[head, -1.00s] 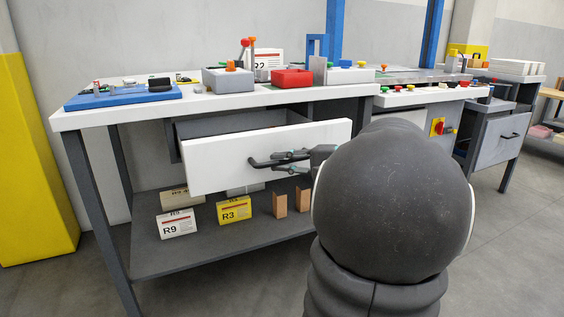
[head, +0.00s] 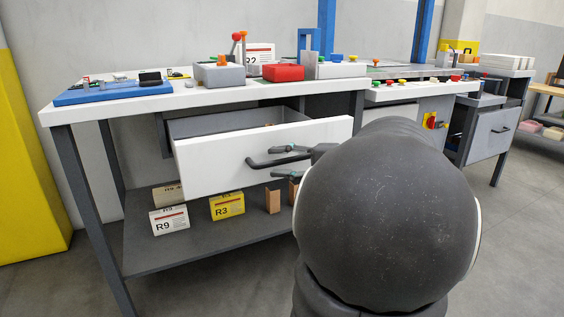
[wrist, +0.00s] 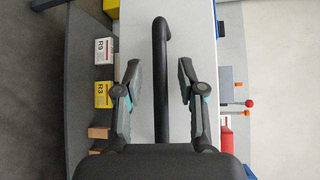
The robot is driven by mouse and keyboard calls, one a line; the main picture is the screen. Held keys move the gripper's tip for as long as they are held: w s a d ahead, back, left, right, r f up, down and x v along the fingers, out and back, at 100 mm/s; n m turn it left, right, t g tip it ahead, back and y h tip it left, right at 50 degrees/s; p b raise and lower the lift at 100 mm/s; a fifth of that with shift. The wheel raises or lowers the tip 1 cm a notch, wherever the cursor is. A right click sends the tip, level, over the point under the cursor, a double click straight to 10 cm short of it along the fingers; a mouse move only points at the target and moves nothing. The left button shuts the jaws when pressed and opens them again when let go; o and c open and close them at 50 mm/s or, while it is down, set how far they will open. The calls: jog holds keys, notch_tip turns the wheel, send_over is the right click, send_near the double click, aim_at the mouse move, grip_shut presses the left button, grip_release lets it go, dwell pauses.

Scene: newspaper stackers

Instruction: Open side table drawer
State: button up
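The side table drawer (head: 225,165) has a white front and stands pulled out under the left part of the worktop, with its grey inside showing. Its black bar handle (head: 262,163) is on the drawer front. My gripper (head: 280,162) is at the handle, one finger above it and one below. In the wrist view, the handle (wrist: 160,50) runs between the two spread fingers of my gripper (wrist: 159,75), with a gap on each side. The fingers are open and hold nothing. My arm hides the right end of the drawer front's surroundings.
The white worktop (head: 120,108) carries a blue tray (head: 115,94), a grey box (head: 218,76) and a red box (head: 283,73). The lower shelf (head: 190,248) holds label cards and wooden blocks. A second drawer (head: 493,135) is at the far right. Floor in front is clear.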

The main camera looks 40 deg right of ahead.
jog(key=shift+d, duration=0.1)
jog(key=v, duration=1.2)
dwell(0.4)
jog(key=w+a+g+p, duration=0.1)
jog(key=w+a+g, duration=0.1)
jog(key=a, duration=0.2)
jog(key=w+a+n+g+p, duration=0.1)
jog(key=w+a, duration=0.1)
jog(key=a, duration=0.2)
jog(key=w+a+n+g+h+p, duration=0.1)
jog(key=w+a+g+p, duration=0.1)
jog(key=w+a, duration=0.1)
jog(key=shift+a+r+g, duration=0.15)
jog(key=shift+a+g, duration=0.15)
jog(key=shift+a, duration=0.55)
jog(key=a+r+n+g+h+p, duration=0.2)
jog(key=a+n+h+p, duration=0.2)
jog(key=a, duration=0.8)
jog(key=s+a+f+n+h, duration=0.1)
jog(key=s+a+f+n, duration=0.2)
jog(key=s+f, duration=0.2)
jog(key=s+a+f+n+h+p, duration=0.1)
jog(key=s+a+f+n+h, duration=0.1)
jog(key=s+a+f+n, duration=0.1)
notch_tip(320, 180, down, 3)
jog(key=shift+s+r+n+g+h, duration=0.35)
jog(key=shift+s+n, duration=0.25)
jog(key=shift+s, duration=0.45)
